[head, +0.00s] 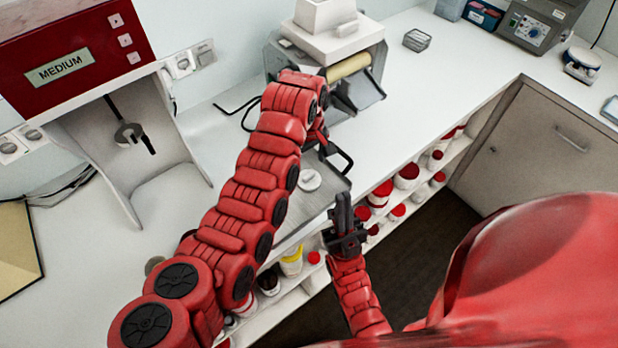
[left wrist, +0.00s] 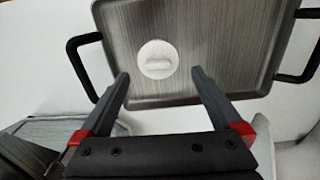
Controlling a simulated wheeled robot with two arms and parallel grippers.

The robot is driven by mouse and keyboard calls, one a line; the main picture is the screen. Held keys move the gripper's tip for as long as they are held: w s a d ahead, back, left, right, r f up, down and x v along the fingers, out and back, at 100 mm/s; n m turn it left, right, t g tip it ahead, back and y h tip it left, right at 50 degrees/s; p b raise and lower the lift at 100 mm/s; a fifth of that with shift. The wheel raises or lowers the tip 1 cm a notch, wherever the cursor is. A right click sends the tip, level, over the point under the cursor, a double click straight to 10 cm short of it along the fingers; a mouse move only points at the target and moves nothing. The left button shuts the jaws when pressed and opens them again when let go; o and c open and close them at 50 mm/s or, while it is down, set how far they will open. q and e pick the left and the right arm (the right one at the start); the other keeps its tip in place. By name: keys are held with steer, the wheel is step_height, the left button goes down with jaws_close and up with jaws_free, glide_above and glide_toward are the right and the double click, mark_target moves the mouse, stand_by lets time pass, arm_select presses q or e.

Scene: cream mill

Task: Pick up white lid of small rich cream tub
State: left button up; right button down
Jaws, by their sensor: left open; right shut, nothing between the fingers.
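A small round white lid (left wrist: 158,60) with a raised grip on top lies on a metal tray (left wrist: 222,50) with black handles. In the head view the lid (head: 310,179) lies on the same tray at the counter, partly beside my left arm. My left gripper (left wrist: 158,85) is open above the tray's near edge, with the lid between and just beyond its fingertips in the picture and nothing held. In the head view my left arm hides most of that gripper. My right gripper (head: 342,205) is shut and empty, low in front of the counter edge.
A machine with a white top (head: 330,40) stands behind the tray. Shelves under the counter hold several tubs with red lids (head: 382,192). The counter right of the white-topped machine (head: 450,80) is mostly clear.

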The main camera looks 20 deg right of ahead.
mark_target(309, 174)
arm_select(q)
steer(key=shift+f, duration=0.25)
steer(key=shift+f+p, duration=0.15)
steer(key=shift+p, duration=0.15)
step_height(309, 174, down, 4)
steer(key=shift+w+d+r+p, duration=0.1)
steer(key=shift+d+r+p, duration=0.05)
steer(key=shift+p, duration=1.1)
steer(key=shift+f, duration=0.6)
steer(key=c, duration=1)
steer(key=shift+r, duration=0.1)
